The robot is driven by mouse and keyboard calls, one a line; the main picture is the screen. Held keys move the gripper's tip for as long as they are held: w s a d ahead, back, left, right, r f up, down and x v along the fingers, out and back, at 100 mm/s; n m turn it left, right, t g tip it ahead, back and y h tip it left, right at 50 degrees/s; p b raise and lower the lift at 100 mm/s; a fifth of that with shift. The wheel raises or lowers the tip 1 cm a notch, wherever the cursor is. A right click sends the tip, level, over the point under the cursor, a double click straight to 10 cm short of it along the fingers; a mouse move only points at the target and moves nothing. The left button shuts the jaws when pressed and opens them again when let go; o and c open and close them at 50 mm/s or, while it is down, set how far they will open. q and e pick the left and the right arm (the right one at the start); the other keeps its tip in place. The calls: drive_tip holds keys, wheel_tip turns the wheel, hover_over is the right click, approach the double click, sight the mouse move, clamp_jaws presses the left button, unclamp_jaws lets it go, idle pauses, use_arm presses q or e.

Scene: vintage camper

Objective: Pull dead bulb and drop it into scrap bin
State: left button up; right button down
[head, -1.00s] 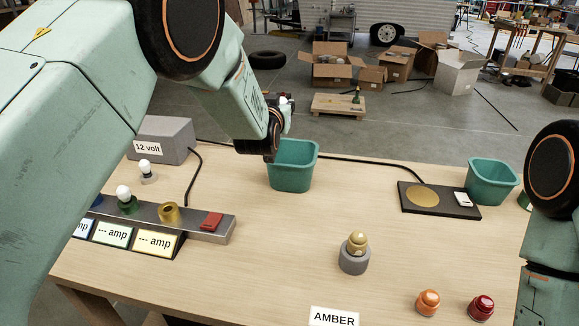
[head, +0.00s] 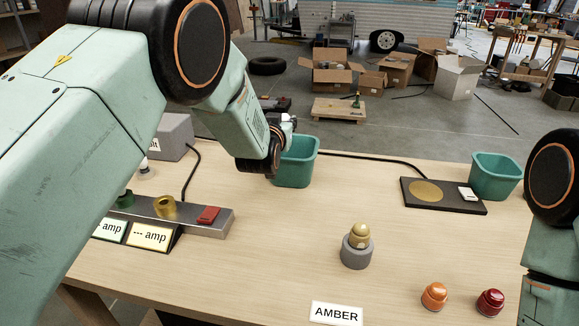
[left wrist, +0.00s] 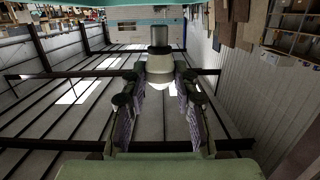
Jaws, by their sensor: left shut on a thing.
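My left gripper (head: 284,118) is beside and above the left rim of a teal bin (head: 296,168) at the back of the table. A small white thing shows at its tip. In the left wrist view my left gripper (left wrist: 160,95) is shut on a bulb (left wrist: 160,68) with a grey end and a pale, bright part between the fingers. A second teal bin (head: 495,176) stands at the back right. I cannot tell from any label which bin is for scrap. My right arm shows at the right edge, its gripper out of view.
A metal strip holds a green socket (head: 125,201), a brass socket (head: 165,207) and a red switch (head: 208,215). A brass-coloured bulb (head: 359,236) sits in a grey holder. Orange (head: 434,296) and red (head: 490,302) caps lie front right. A black pad (head: 440,195) is near the second bin.

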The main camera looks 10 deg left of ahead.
use_arm(q)
drive_tip(key=o, duration=0.6)
drive_tip(key=shift+w, duration=0.1)
drive_tip(key=o, duration=0.3)
drive_tip(key=shift+d, duration=0.2)
drive_tip(key=shift+o, duration=0.9)
drive_tip(key=shift+a, duration=0.1)
drive_tip(key=s+r, duration=0.1)
drive_tip(key=s, duration=0.6)
drive_tip(key=shift+s, duration=0.25)
drive_tip(key=shift+a+r, duration=0.1)
